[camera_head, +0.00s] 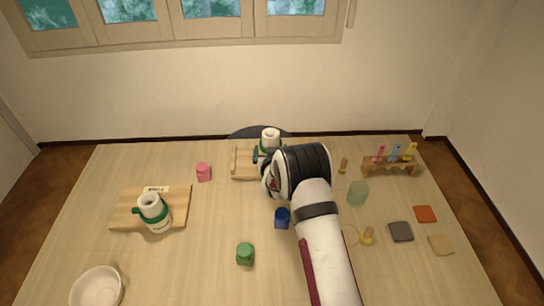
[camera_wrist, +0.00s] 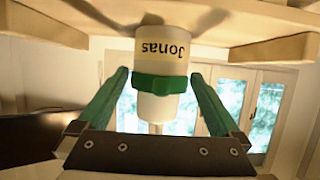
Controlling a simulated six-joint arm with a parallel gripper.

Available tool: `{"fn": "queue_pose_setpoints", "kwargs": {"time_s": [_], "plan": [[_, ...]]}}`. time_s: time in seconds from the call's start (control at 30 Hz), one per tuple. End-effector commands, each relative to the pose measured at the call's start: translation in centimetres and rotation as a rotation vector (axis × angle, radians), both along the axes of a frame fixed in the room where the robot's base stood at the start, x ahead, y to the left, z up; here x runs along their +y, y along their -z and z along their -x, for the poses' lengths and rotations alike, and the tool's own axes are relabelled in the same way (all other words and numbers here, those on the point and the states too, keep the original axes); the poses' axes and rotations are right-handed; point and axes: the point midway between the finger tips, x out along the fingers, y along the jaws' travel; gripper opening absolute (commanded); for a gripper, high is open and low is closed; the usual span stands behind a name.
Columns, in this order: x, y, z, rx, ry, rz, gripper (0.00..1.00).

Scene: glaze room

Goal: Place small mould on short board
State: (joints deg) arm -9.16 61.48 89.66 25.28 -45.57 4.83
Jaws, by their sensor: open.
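A white mould (camera_head: 270,134) with a green band stands on a wooden board (camera_head: 242,164) at the back centre. In the wrist view this mould (camera_wrist: 163,45) bears the name "Jonas", upside down in the picture. My gripper (camera_wrist: 160,78) is open, with its green fingers on either side of the mould at the band. Another white mould (camera_head: 149,201) with a green band stands on a second wooden board (camera_head: 177,215) at the left. My arm hides part of the back board, so I cannot compare their lengths surely.
A pink pot (camera_head: 203,172) stands between the boards. A blue pot (camera_head: 282,218) and a green pot (camera_head: 245,254) stand in front. A white bowl (camera_head: 97,288) is at front left. A rack (camera_head: 388,168), a pale green cup (camera_head: 358,193) and several tiles are at right.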

Motion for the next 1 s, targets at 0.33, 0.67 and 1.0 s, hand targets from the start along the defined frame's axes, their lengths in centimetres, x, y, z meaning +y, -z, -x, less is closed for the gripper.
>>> {"fn": "queue_pose_setpoints", "kwargs": {"time_s": [0.33, 0.67, 1.0], "plan": [[0.0, -3.0, 7.2, 0.001, 0.0, 0.0, 1.0], [-0.3, -4.4, 8.9, 0.03, 0.01, -0.023, 1.0], [-3.5, -13.9, 33.9, 0.826, 0.168, -0.308, 1.0]]}}
